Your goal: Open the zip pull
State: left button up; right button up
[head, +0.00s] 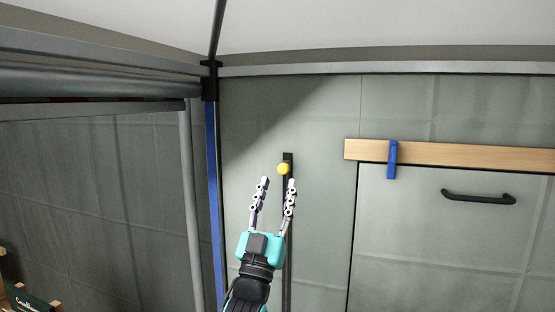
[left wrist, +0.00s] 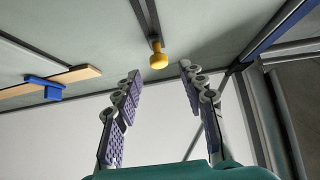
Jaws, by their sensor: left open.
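The zip pull is a yellow knob (head: 283,169) near the top of a dark vertical zip track (head: 288,158) on the grey-green tent wall. My left gripper (head: 278,181) is open, with its fingertips just below the knob in the head view. In the left wrist view the yellow knob (left wrist: 158,58) shows beyond the open fingers (left wrist: 160,70), between their tips and apart from both. Nothing is held. The lower part of the track is partly hidden by my left gripper. My right gripper is not in view.
Right of the track, a wooden bar (head: 460,155) with a blue clip (head: 392,160) runs across the wall, above a dark handle (head: 478,197). A blue-and-black tent post (head: 212,200) and grey poles stand at left. Wall around the knob is clear.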

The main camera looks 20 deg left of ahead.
aim_at(282, 171)
pick_arm(q)
jog(key=p+x, duration=0.1)
jog(key=x, duration=0.5)
jog(key=shift+w, duration=0.15)
grip_shut()
